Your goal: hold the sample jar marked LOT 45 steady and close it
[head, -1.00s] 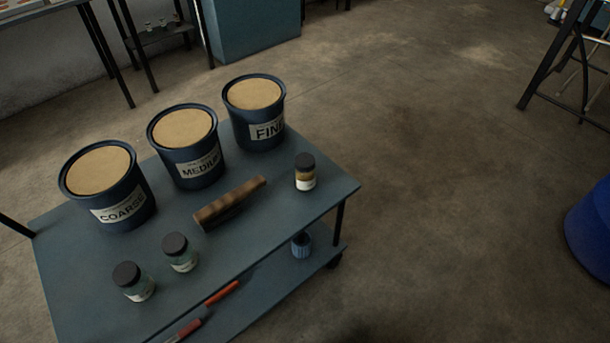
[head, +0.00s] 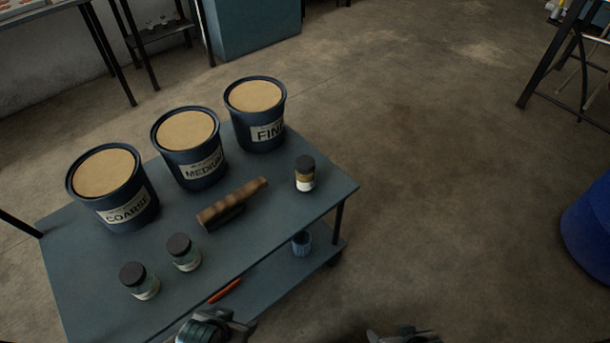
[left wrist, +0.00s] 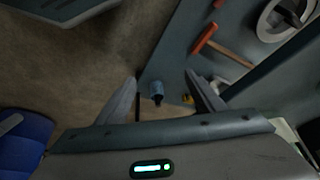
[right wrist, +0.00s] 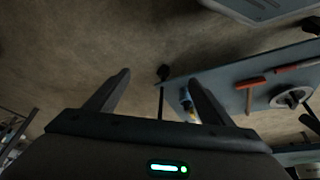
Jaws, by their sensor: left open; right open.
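Three small jars with dark caps stand upright on the cart top (head: 290,222) in the head view. Two are greenish, a front one (head: 141,284) and one beside it (head: 185,256). The third is an amber jar (head: 305,176) near the right edge. Their labels are too small to read, so I cannot tell which is LOT 45, or how tight each cap is. My left gripper (head: 217,324) is open and empty at the cart's near side. My right gripper (head: 400,336) is open and empty at the bottom edge, over the floor right of the cart.
Tubs marked COARSE (head: 125,208), MEDIUM (head: 203,168) and FINE (head: 268,132) line the cart's back. A brown ribbed object (head: 232,203) lies mid-cart. The lower shelf holds a blue cup (head: 301,243) and a red-handled tool (head: 225,291). A blue drum (head: 590,230) stands right; floor between is clear.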

